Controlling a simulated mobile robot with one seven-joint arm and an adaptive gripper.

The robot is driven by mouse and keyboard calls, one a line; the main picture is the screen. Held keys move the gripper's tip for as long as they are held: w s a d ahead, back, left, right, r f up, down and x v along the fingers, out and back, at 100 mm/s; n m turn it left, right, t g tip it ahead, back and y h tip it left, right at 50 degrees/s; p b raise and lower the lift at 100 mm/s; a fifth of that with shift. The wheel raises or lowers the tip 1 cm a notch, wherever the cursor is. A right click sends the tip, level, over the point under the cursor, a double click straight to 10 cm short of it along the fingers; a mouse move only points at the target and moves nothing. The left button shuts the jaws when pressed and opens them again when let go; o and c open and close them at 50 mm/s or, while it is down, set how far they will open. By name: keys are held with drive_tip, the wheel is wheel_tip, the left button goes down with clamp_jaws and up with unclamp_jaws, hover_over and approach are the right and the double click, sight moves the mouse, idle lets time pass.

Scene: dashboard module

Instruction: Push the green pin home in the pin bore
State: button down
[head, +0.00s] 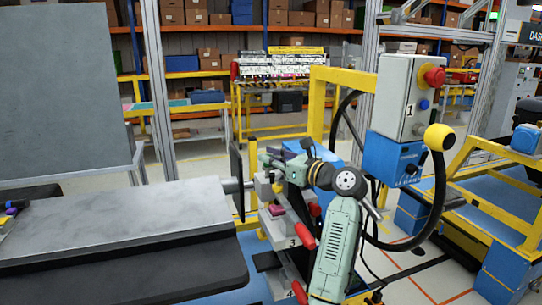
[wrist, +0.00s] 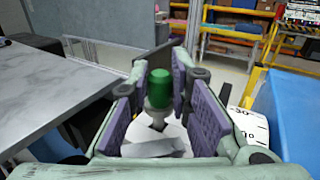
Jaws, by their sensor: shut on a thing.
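The green pin (wrist: 159,87) shows in the wrist view as a green cylindrical head on a pale grey stem. It stands between the purple-padded fingers of my gripper (wrist: 163,72), which is shut on it. In the head view my gripper (head: 268,168) is at the right end of the long grey module, by a numbered fixture. The pin cannot be made out there. I cannot make out the pin bore in either view, nor tell how deep the pin sits.
The long grey module (head: 130,215) fills the left. A numbered fixture (head: 290,243) with red handles stands below my gripper. A control box (head: 402,95) on a yellow frame (head: 316,105) and a black cable with a yellow knob (head: 439,137) are close on the right.

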drive_tip(key=shift+f, duration=1)
drive_tip(key=shift+r, duration=0.2)
drive_tip(key=shift+r, duration=1.4)
drive_tip(key=shift+f, duration=1.6)
idle(0.5)
drive_tip(key=c, duration=1.7)
unclamp_jaws()
drive_tip(key=o, duration=0.3)
drive_tip(key=shift+f, duration=0.15)
